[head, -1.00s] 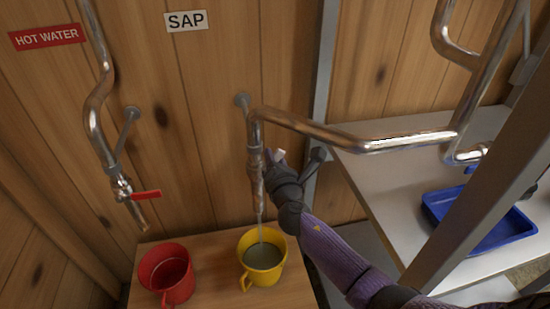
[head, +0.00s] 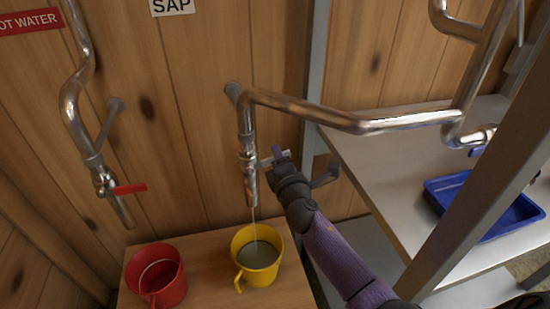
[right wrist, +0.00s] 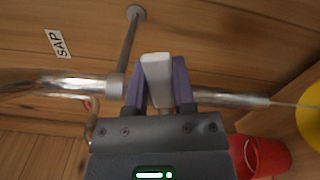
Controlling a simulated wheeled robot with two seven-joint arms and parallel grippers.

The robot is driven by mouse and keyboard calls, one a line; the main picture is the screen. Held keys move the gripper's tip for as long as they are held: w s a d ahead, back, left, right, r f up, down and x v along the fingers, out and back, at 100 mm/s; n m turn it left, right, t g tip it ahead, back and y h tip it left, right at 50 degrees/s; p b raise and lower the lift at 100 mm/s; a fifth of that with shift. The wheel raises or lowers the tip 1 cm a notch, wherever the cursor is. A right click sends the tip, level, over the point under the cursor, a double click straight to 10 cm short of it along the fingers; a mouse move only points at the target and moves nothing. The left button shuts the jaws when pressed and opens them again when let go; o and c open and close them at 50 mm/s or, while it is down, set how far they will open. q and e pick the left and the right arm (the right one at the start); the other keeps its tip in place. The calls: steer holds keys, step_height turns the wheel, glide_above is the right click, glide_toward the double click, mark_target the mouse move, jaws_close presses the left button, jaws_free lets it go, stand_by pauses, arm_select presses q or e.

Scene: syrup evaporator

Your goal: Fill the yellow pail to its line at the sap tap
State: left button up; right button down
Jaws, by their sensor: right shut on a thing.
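The yellow pail (head: 240,268) stands upright on the wooden stand under the sap tap (head: 248,160). A thin stream (head: 254,222) runs from the spout into it, and greyish liquid (head: 258,255) stands in it below the rim. I cannot make out the fill line. My right gripper (head: 277,158) is shut on the tap's pale lever handle (head: 265,162), to the right of the pipe. In the right wrist view the handle (right wrist: 156,75) sits between the fingers, and the yellow pail (right wrist: 312,112) shows at the right edge. My left gripper is not in view.
A red pail (head: 138,279) stands left of the yellow one on the wooden stand (head: 206,265). The hot water tap with a red lever (head: 130,189) is above it. A shelf with a blue tray (head: 512,226) and a grey post (head: 470,190) are at right.

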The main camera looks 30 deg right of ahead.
steer(key=shift+d+f+m+b, duration=0.1)
steer(key=shift+f+m+b, duration=0.65)
steer(key=shift+m, duration=0.45)
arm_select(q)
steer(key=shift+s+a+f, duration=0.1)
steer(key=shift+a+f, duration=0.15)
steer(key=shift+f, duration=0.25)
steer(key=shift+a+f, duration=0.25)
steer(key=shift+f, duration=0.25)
arm_select(e)
steer(key=shift+f+m, duration=0.3)
steer(key=shift+m, duration=0.1)
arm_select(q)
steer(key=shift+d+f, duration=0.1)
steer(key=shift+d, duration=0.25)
arm_select(e)
steer(key=shift+s, duration=0.1)
steer(key=c, duration=0.7)
jaws_free()
steer(key=shift+f, duration=0.1)
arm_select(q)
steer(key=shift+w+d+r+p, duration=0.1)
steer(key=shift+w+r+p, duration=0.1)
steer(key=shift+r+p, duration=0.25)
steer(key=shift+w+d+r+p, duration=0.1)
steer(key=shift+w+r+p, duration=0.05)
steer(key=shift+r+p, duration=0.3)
arm_select(e)
steer(key=v, duration=1)
